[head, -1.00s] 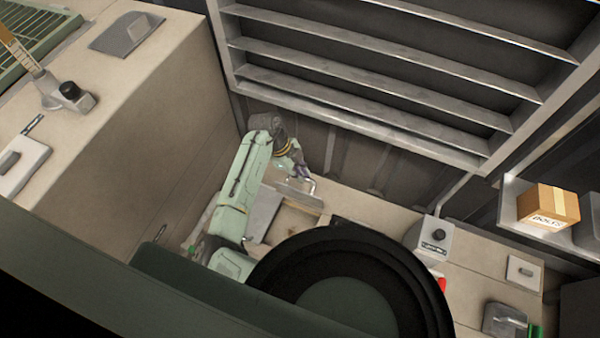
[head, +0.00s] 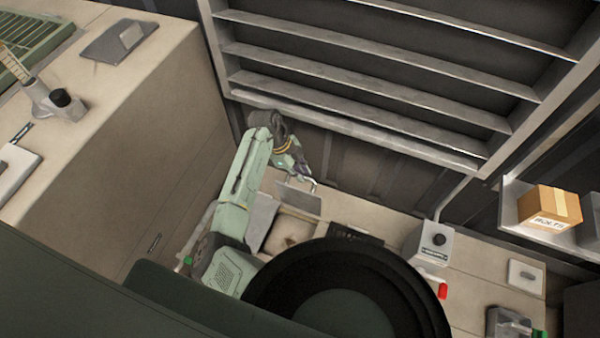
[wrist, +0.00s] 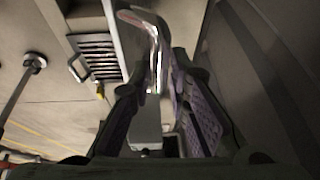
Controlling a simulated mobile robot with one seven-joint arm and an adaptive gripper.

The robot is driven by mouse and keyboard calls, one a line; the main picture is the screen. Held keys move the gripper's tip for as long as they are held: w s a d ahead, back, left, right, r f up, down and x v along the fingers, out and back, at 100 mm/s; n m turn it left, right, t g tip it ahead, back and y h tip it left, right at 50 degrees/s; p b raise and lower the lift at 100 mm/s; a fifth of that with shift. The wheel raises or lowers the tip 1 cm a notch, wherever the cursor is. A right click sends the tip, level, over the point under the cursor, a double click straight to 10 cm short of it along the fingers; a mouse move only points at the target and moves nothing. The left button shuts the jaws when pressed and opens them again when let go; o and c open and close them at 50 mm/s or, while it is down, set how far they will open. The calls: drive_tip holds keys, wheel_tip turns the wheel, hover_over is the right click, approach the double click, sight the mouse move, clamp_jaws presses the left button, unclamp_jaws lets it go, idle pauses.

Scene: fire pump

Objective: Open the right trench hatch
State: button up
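In the head view, a grey hatch lid (head: 298,199) stands tilted up at the far side of a shallow opening (head: 287,232) in the pale floor. A bent metal handle (head: 312,182) sticks out at its upper right. My gripper (head: 301,169) is at this handle, small and partly hidden by the wrist. In the wrist view, the shiny handle (wrist: 157,50) lies between my two dark fingers (wrist: 158,85). The fingers stand apart, with a gap beside the bar; contact with the right finger is unclear. Another grey plate (head: 261,222) lies left of the opening, partly behind my arm.
A grey box with a black knob (head: 431,242) stands right of the opening. A dark panel (head: 352,233) lies between them. A tall pale block (head: 150,140) bounds the left, and a metal louvre frame (head: 360,125) the back. A carton (head: 549,206) sits on the right shelf.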

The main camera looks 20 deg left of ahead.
drive_tip(key=o, duration=0.3)
drive_tip(key=v, duration=1.2)
drive_tip(key=shift+d, duration=0.1)
